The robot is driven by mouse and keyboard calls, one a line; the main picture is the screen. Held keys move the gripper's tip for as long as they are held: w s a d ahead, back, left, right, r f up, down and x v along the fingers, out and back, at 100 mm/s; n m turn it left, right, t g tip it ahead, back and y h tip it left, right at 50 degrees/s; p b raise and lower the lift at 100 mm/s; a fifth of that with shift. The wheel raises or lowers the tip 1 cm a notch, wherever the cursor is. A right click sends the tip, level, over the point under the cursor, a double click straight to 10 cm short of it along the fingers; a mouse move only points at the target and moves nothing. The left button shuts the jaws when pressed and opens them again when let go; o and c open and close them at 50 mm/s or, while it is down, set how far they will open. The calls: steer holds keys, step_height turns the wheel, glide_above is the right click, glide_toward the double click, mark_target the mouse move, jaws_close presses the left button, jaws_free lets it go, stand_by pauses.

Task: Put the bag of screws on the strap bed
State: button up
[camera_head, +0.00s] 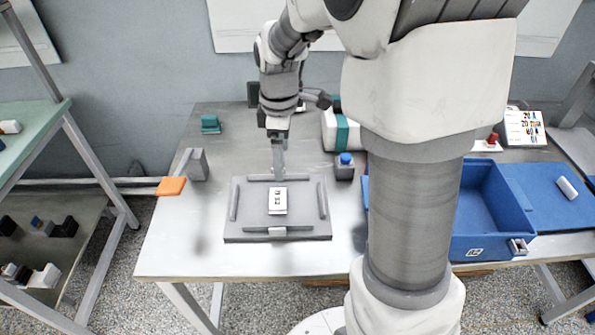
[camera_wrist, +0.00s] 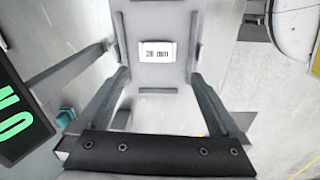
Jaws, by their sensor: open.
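A small white packet (camera_head: 278,201) with dark print lies flat near the middle of a grey plate with raised bars (camera_head: 240,232). I take them for the bag of screws and the strap bed, though neither is clearly named. In the wrist view the packet (camera_wrist: 157,51) lies on the plate (camera_wrist: 160,20), between and beyond my fingers. My gripper (camera_head: 279,170) is at the plate's back edge, behind the packet. In the wrist view my gripper (camera_wrist: 160,75) has its fingers wide apart with nothing between them.
A blue-topped block (camera_head: 345,165) and a white box with a teal strap (camera_head: 340,135) are behind right. A blue bin (camera_head: 490,205) is at the right, partly hidden by my arm. The front left table is clear.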

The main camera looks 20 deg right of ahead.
steer(key=s+r+m+t, duration=0.2)
steer(key=s+r+m, duration=0.3)
steer(key=s, duration=0.4)
steer(key=s+a+r+m+t, duration=0.1)
steer(key=s+r+m+t, duration=0.2)
steer(key=s+r+m, duration=0.3)
steer(key=s+m, duration=0.2)
steer(key=s, duration=0.2)
steer(key=shift+r, duration=0.25)
steer(key=shift+r, duration=0.1)
